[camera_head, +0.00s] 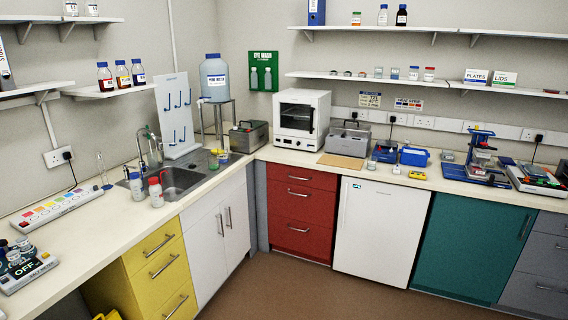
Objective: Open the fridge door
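The fridge (380,232) is a white under-counter unit with a small green label at its upper left corner. It stands under the right-hand worktop, between the red drawers and a teal cabinet. Its door looks closed, flush with the counter front. I cannot make out a handle on it. Neither of my grippers is in view.
Red drawers (297,208) with metal handles stand left of the fridge, and a teal cabinet (470,246) stands right. The brown floor (300,290) in front looks clear. A white sink cabinet (220,228) and yellow drawers (160,268) line the left side.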

